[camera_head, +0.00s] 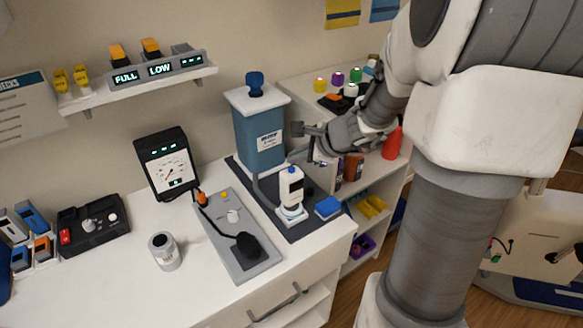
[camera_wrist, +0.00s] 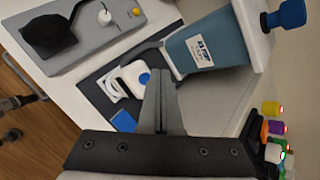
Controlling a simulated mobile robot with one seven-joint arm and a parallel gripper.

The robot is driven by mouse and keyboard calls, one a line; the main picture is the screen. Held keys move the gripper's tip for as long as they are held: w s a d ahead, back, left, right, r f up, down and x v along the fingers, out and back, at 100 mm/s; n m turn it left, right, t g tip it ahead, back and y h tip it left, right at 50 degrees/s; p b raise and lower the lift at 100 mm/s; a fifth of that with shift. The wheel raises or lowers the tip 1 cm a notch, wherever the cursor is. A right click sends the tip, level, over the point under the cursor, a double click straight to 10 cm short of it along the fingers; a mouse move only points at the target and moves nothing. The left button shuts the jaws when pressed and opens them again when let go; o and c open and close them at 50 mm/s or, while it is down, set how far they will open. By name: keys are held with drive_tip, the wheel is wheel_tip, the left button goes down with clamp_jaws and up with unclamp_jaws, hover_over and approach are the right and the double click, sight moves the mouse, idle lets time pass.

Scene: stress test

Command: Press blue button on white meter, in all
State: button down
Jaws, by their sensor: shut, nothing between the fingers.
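The white meter (camera_head: 290,188) stands upright on a dark mat on the white counter, with a small dark screen on its front. Its blue button (camera_head: 293,169) is on top. In the wrist view the meter (camera_wrist: 128,82) shows from above, with the round blue button (camera_wrist: 144,79) just left of my fingertips. My gripper (camera_head: 299,129) is shut and empty. In the wrist view my gripper (camera_wrist: 161,73) overlaps the mat beside the meter; no contact with the button is visible.
The blue-grey dispenser (camera_head: 262,137) with a blue knob stands close behind the meter. A blue block (camera_head: 327,207) lies right of it. A grey panel (camera_head: 232,235) with a black lever is to the left, with a metal canister (camera_head: 164,251) beyond.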

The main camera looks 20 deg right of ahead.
drive_tip(key=shift+f, duration=0.15)
drive_tip(key=shift+f+b, duration=0.3)
drive_tip(key=shift+b, duration=0.2)
drive_tip(key=shift+f+b, duration=0.45)
drive_tip(key=shift+b, duration=0.1)
idle(0.4)
idle(0.3)
drive_tip(key=shift+r+p, duration=0.75)
drive_tip(key=shift+r, duration=0.15)
wheel_tip(320, 180, up, 5)
drive_tip(key=p, duration=0.4)
idle(0.5)
